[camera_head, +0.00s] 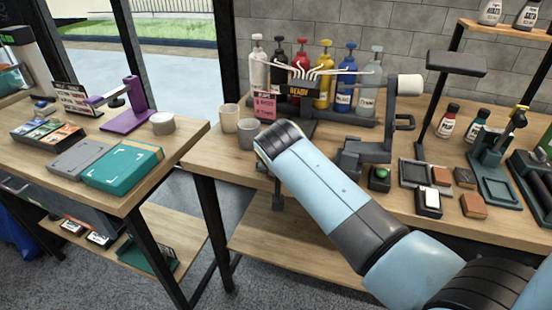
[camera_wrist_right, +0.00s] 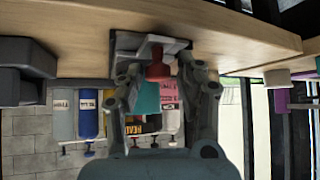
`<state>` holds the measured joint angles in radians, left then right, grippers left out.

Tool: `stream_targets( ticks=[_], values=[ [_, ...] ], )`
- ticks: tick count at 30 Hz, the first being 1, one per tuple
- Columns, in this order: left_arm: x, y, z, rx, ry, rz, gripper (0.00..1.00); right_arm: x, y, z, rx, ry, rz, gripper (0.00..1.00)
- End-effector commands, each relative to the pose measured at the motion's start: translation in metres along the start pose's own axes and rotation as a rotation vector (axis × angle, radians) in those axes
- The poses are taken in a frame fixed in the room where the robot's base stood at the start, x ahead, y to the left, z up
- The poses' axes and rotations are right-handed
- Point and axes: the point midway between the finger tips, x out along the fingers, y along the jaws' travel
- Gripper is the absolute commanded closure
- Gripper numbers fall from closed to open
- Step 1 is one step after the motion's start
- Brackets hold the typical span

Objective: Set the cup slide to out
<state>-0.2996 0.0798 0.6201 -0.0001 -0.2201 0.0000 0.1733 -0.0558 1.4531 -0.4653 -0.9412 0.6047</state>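The dispenser (camera_head: 315,98) with several colored bottles stands against the wall, with a lit "READY" display (camera_head: 299,90) and a pink sign (camera_head: 265,106) in front. A dark flat base (camera_head: 302,128) shows partly behind my right arm. In the right wrist view, seen upside down, a grey slide-like plate (camera_wrist_right: 128,42) with a red knob (camera_wrist_right: 158,68) lies at the wooden counter. My right gripper (camera_wrist_right: 160,78) has its fingers apart on either side of the knob; contact is not clear. In the head view my arm mostly hides the gripper and knob. My left gripper is not in view.
Two cups, one beige (camera_head: 229,117) and one grey (camera_head: 248,133), stand left of my right wrist. A side table (camera_head: 185,132) holds boxes and a purple stand (camera_head: 126,112).

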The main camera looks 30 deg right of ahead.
Motion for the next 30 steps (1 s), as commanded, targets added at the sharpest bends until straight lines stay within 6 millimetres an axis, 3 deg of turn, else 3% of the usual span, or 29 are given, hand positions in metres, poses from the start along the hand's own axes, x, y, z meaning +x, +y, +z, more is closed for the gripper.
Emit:
stream_targets(
  ticks=[11,24,30],
  values=[
    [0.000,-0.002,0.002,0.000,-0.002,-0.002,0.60,-0.004,0.000,-0.002,-0.001,0.005,0.001,0.53],
    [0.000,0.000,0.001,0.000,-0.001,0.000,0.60,-0.068,-0.001,0.000,0.000,0.003,-0.001,0.53],
    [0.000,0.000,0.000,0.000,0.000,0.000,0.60,-0.076,0.000,-0.001,-0.001,0.003,0.001,0.53]
  ],
)
